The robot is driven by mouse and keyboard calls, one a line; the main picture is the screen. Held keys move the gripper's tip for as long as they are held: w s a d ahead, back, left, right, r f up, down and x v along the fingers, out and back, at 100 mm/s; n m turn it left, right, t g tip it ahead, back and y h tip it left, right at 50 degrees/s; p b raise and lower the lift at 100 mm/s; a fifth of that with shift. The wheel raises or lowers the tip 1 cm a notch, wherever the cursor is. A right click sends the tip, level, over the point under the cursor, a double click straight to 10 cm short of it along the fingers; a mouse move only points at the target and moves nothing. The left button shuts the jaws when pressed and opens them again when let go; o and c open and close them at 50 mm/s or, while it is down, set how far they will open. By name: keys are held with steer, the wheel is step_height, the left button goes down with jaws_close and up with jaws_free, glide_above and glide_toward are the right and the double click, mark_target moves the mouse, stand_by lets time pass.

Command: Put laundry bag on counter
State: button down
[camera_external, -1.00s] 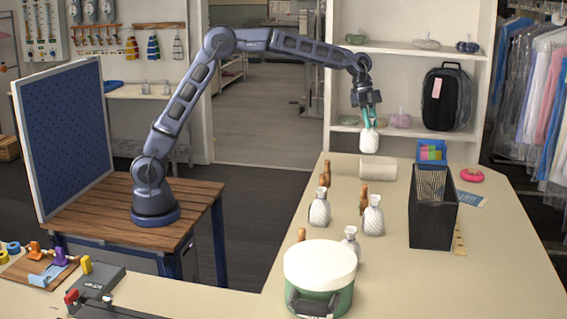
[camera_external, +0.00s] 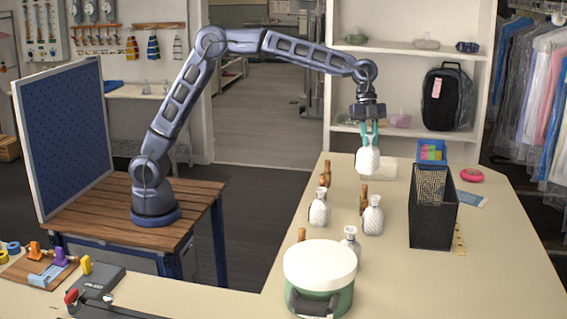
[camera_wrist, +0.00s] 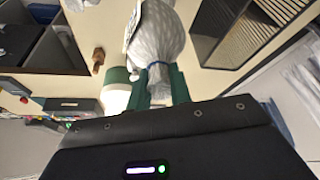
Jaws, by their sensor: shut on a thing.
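My gripper (camera_external: 368,128) points down above the far part of the counter (camera_external: 400,275), its teal fingers shut on a white laundry bag (camera_external: 368,161). The bag hangs below the fingertips in the external view; I cannot tell whether its underside touches the counter. In the wrist view the bag (camera_wrist: 157,45) is pale and quilted, with a blue tie at its neck between the green fingers (camera_wrist: 160,86). Similar white bags stand on the counter, one at left (camera_external: 319,208) and one at right (camera_external: 373,215), with another (camera_external: 350,242) behind the green tub.
A green tub with a white lid (camera_external: 320,275) stands at the front. A black mesh bin (camera_external: 432,215) is to the right. Wooden bottle-like pieces (camera_external: 325,174) and a pale roll (camera_external: 388,169) are close to the held bag. The counter's front right is clear.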

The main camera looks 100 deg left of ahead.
steer(key=s+d+m+g, duration=0.1)
steer(key=s+d+m, duration=0.3)
steer(key=d, duration=1.2)
steer(key=s+d+m+g, duration=0.25)
steer(key=s+d, duration=0.45)
steer(key=d, duration=0.9)
steer(key=s+d+m+g, duration=0.2)
steer(key=s+d+m, duration=0.5)
steer(key=s+d, duration=1.65)
step_height(320, 180, down, 20)
steer(key=shift+w+d+r+y, duration=0.15)
steer(key=shift+d+r+y, duration=0.05)
steer(key=shift+d+y, duration=0.2)
steer(key=shift+t, duration=0.25)
steer(key=c, duration=1.3)
jaws_free()
steer(key=shift+f, duration=0.15)
